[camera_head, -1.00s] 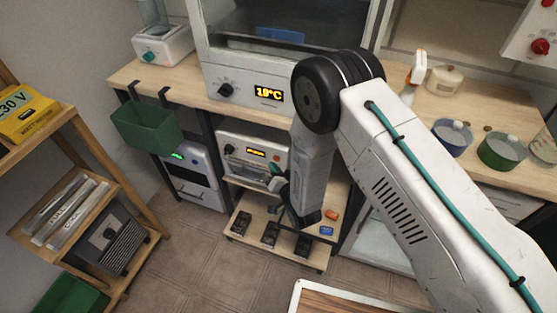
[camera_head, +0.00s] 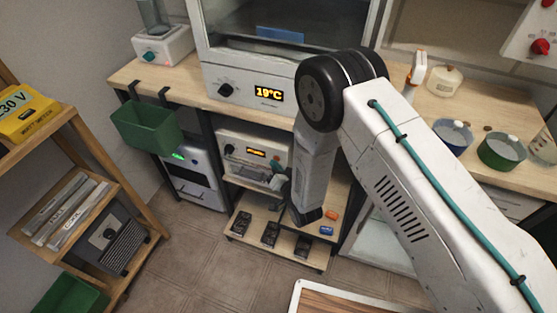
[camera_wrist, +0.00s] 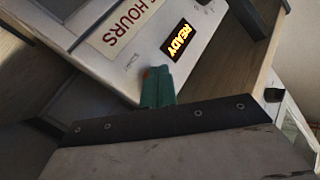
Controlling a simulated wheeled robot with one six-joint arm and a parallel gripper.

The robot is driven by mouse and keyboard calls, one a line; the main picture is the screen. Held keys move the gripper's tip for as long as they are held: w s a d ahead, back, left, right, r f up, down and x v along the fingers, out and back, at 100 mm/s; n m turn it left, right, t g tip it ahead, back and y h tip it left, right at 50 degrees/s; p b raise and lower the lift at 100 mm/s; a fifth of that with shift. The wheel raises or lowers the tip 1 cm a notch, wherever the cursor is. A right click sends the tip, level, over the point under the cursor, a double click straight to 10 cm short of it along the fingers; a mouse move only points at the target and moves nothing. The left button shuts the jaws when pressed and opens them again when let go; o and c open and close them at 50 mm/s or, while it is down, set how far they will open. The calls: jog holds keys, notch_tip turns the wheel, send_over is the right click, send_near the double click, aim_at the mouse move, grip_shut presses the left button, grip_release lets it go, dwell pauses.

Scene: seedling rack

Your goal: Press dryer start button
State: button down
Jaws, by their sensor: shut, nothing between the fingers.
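The dryer, a white box unit (camera_head: 234,146) with a dark knob and a small amber display (camera_head: 256,153), stands on the shelf under the bench. In the wrist view its front panel (camera_wrist: 120,62) shows a display reading READY (camera_wrist: 179,42) and a label ending in HOURS (camera_wrist: 122,27). My gripper (camera_wrist: 157,76) is shut and empty, its teal fingertips at the panel beside the display. A small orange-red spot (camera_wrist: 147,72) shows at the fingertips and is mostly hidden by them. I cannot tell whether they touch it. The head view shows the teal fingers (camera_head: 277,166) before the dryer's right side.
Above, a larger unit (camera_head: 236,84) with a 19°C display stands on the bench (camera_head: 181,76). A green bin (camera_head: 147,128) hangs at the bench's left. Small dark items (camera_head: 270,234) lie on the low shelf below. Open floor (camera_head: 200,260) lies in front.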

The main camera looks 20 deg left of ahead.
jog(key=shift+w, duration=0.4)
dwell(0.5)
jog(key=shift+s, duration=0.8)
jog(key=s, duration=0.5)
jog(key=shift+a, duration=0.2)
dwell(0.9)
